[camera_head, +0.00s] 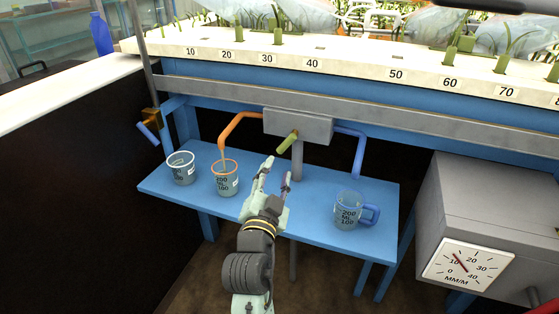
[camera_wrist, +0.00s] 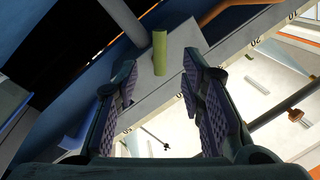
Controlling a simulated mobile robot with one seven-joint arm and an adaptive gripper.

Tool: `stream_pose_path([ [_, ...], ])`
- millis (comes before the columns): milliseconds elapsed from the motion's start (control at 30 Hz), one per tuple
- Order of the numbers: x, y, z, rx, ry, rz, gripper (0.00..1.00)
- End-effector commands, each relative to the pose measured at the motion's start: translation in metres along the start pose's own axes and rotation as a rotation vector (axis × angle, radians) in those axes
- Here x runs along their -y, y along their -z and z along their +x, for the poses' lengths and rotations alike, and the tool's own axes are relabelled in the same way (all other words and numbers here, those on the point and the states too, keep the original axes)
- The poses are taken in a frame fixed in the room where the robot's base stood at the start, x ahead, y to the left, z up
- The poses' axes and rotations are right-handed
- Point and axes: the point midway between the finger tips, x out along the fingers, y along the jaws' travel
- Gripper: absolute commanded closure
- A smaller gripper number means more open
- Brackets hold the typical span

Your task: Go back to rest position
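My gripper (camera_head: 277,178) is over the blue shelf (camera_head: 270,236), just below a green handle (camera_head: 287,143) on a grey box (camera_head: 297,125). Its fingers are apart with nothing between them. In the wrist view, my gripper (camera_wrist: 165,100) also shows open, with the green handle (camera_wrist: 160,52) beyond the fingertips. I cannot tell the exact gap to the handle.
An orange-rimmed cup (camera_head: 227,182) stands under the orange pipe (camera_head: 233,125), which has a stream below it. A white-rimmed cup (camera_head: 181,170) is at left. A blue-handled jug (camera_head: 349,212) is under the blue pipe (camera_head: 359,155). A dial (camera_head: 468,264) is at right.

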Motion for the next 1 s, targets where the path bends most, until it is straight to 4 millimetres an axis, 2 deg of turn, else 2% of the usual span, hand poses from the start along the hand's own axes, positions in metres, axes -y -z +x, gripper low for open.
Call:
stream_pose_path([
  [100,0.000,0.000,-0.012,0.001,0.000,-0.001,0.64],
  [200,0.000,0.000,-0.015,0.001,0.000,-0.001,0.64],
  [667,0.000,0.000,-0.015,0.001,0.000,0.000,0.64],
  [767,0.026,0.001,-0.016,-0.001,0.066,-0.002,0.64],
  [833,0.061,0.005,-0.020,-0.008,0.154,-0.007,0.64],
  [867,0.079,0.007,-0.023,-0.013,0.202,-0.009,0.64],
  [1000,0.179,0.023,-0.053,-0.061,0.467,-0.016,0.64],
])
